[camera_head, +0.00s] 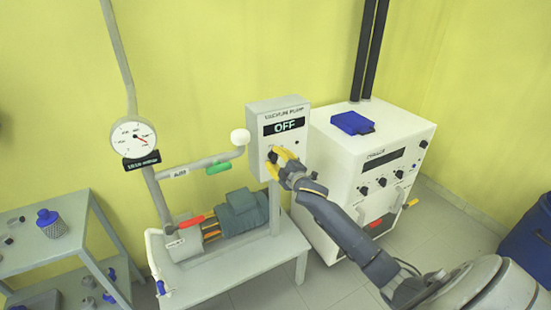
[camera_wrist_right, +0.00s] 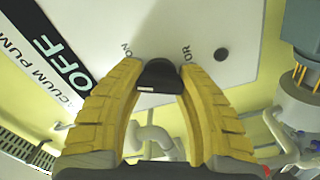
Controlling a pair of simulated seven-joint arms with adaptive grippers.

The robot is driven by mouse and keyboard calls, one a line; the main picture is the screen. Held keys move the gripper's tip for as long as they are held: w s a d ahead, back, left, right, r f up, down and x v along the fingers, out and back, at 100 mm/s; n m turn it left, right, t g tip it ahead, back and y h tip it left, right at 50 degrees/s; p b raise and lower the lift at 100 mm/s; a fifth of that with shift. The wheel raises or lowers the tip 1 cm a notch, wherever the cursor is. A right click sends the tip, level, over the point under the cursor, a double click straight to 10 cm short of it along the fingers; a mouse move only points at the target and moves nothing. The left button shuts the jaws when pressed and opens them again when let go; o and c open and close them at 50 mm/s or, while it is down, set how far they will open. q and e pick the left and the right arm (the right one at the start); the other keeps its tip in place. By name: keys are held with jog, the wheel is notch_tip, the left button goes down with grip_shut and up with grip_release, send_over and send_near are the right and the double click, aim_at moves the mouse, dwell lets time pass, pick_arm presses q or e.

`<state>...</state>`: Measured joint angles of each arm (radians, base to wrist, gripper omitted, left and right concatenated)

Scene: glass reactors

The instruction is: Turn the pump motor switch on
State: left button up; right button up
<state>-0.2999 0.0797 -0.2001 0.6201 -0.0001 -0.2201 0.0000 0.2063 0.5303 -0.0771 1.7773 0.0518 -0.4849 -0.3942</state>
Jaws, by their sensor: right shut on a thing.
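The vacuum pump control box (camera_head: 262,133) is grey and stands above the pump motor (camera_head: 243,212); its display reads OFF. The box also fills much of the right wrist view (camera_wrist_right: 190,30), turned at an angle. A black rotary switch knob (camera_wrist_right: 159,76) sits on its front, with the printed letters ON beside it. My right gripper (camera_head: 281,158) is at the lower front of the box. In the right wrist view its yellow fingers (camera_wrist_right: 160,82) are shut on the black knob, one on each side. My left gripper is not in view.
A white chiller (camera_head: 345,165) with knobs and a blue item (camera_head: 352,123) on top stands right of the box. A pressure gauge (camera_head: 134,137) and pipe are at left. A grey shelf (camera_head: 40,262) is at far left. A blue bin (camera_head: 528,240) is at far right.

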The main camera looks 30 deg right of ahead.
jog(key=m, duration=0.6)
jog(key=shift+m, duration=0.3)
dwell(0.5)
jog(key=o, duration=1.3)
jog(key=shift+o, duration=0.2)
jog(key=s, duration=1.2)
jog(key=shift+a, duration=0.4)
